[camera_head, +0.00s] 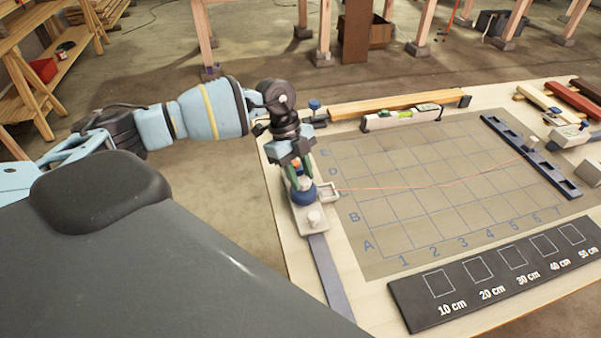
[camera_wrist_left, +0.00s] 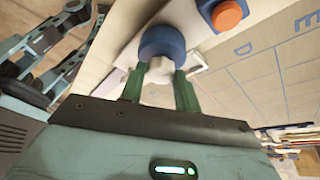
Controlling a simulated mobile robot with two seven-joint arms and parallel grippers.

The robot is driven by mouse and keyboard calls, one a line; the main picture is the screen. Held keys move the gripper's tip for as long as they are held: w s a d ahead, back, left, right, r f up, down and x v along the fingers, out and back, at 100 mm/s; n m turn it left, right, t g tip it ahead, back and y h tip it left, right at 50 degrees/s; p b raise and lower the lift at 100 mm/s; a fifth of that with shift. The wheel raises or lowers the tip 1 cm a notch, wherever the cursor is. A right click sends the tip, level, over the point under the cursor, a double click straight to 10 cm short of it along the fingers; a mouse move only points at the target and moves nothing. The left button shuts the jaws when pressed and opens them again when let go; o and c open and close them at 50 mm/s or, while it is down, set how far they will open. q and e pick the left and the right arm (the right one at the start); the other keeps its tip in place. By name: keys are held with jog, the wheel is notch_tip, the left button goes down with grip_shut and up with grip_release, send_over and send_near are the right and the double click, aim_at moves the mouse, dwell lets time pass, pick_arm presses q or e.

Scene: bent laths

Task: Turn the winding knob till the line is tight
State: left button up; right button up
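The winding knob has a pale cap (camera_wrist_left: 160,69) over a blue round collar (camera_wrist_left: 163,42). In the head view the blue collar (camera_head: 303,196) sits on a pale block at the board's left edge. My left gripper (camera_head: 301,175) points down over it. In the left wrist view its two green fingers (camera_wrist_left: 160,78) stand on either side of the pale cap and appear to be shut on it. The thin orange line (camera_head: 420,186) runs from the knob's block across the grid to a peg on the dark slotted bar (camera_head: 548,171); it sags slightly. My right gripper is not in view.
A dark strip with marked squares (camera_head: 470,289) lies along the front. A spirit level (camera_head: 402,117) and wooden lath (camera_head: 388,105) lie behind the grid (camera_head: 430,215). An orange-topped blue part (camera_wrist_left: 228,14) is close to the knob. Several laths lie at the right.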

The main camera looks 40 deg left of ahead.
pick_arm(q)
jog(key=shift+c, duration=1.2)
